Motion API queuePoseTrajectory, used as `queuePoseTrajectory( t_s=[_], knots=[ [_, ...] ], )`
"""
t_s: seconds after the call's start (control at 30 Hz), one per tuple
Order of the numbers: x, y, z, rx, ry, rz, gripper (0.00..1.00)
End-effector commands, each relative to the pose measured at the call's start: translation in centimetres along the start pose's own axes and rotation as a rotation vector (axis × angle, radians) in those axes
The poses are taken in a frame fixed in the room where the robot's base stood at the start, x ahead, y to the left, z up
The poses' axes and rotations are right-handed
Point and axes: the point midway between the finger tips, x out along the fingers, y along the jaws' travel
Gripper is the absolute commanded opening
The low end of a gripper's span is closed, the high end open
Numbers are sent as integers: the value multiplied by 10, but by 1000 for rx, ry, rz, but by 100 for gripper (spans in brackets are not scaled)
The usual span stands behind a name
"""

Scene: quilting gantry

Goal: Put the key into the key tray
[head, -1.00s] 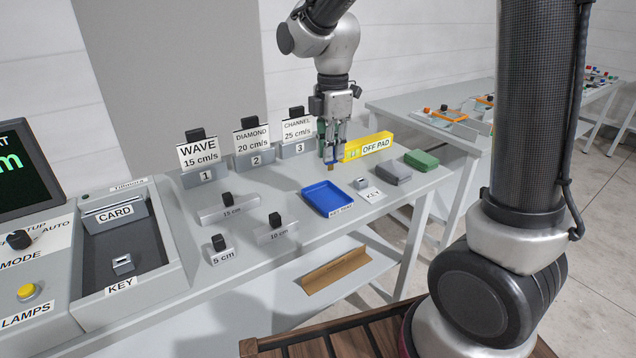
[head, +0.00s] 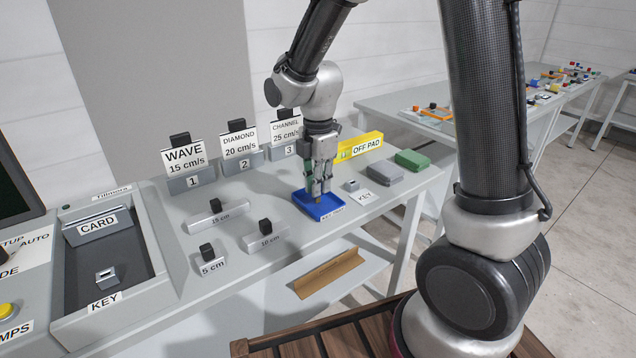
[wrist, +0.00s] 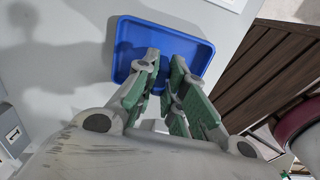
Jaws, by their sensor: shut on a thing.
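The blue key tray (head: 336,206) lies on the grey table, and in the wrist view it fills the upper middle (wrist: 129,42). My gripper (head: 318,195) points down over the tray, with its fingertips at or just above the tray floor; I cannot tell whether they touch it. It also shows over the tray in the wrist view (wrist: 166,70). My gripper is shut on the key, of which only a small dark brownish bit (head: 318,201) shows between the fingertips. The rest of the key is hidden by the fingers.
A small grey block (head: 351,185) by a KEY label is right of the tray. Grey (head: 382,173) and green (head: 412,159) pads and a yellow OFF PAD sign (head: 362,146) stand behind it. Labelled blocks (head: 268,237) are left. A console (head: 107,279) marked KEY is further left.

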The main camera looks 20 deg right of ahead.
Motion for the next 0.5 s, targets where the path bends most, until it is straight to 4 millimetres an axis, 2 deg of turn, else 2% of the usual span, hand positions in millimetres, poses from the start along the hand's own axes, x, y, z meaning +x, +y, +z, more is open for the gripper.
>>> queuePoseTrajectory(
  t_s=[0.2, 0.23, 0.33, 0.5],
  knots=[
    [3, 0, 0, 0, 0, -1, 0],
    [3, 0, 0, 0, 0, 0, 15],
    [3, 0, 0, 0, 0, 0, 33],
    [3, 0, 0, 0, 0, 0, 33]
  ],
)
